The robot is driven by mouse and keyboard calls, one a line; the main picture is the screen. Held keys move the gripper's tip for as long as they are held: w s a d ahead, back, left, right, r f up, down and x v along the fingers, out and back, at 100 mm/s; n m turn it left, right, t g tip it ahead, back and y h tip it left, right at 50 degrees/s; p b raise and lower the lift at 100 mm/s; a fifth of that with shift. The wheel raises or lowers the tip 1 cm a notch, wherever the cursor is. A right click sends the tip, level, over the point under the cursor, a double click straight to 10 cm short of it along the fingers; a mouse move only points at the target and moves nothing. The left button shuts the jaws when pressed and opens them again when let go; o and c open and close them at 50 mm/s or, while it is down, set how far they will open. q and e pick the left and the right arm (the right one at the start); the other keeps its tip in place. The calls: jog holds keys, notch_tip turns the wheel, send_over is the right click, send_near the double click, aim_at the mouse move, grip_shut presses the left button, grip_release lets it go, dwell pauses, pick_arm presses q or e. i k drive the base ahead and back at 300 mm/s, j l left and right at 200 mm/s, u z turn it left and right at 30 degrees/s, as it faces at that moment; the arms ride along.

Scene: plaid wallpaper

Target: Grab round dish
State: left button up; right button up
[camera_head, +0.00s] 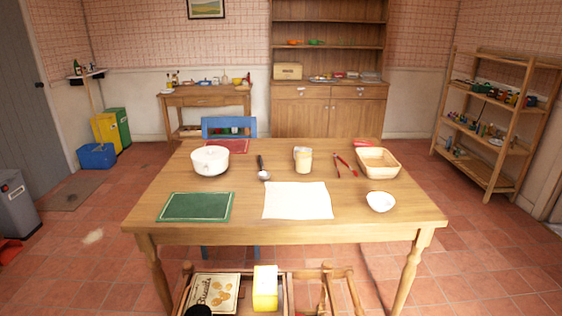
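Two white round vessels stand on the wooden table (255,228). A larger round white dish (210,164), which looks like a casserole with a lid, is at the back left, near a red mat. A smaller white bowl (380,201) is at the front right, near the table's edge. I cannot tell for certain which is the round dish. Nothing touches either of them. Neither of my grippers is in view.
A rectangular basket (378,162) stands behind the bowl. A box (211,292) and a yellow carton (265,288) are before the table.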

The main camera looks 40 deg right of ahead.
aim_at(381, 202)
jog(key=z, duration=1.85)
jog(key=i+l, duration=0.2)
jog(key=l, duration=0.15)
jog(key=i+l+u, duration=0.1)
jog(key=l, duration=0.3)
jog(key=i+l, duration=0.3)
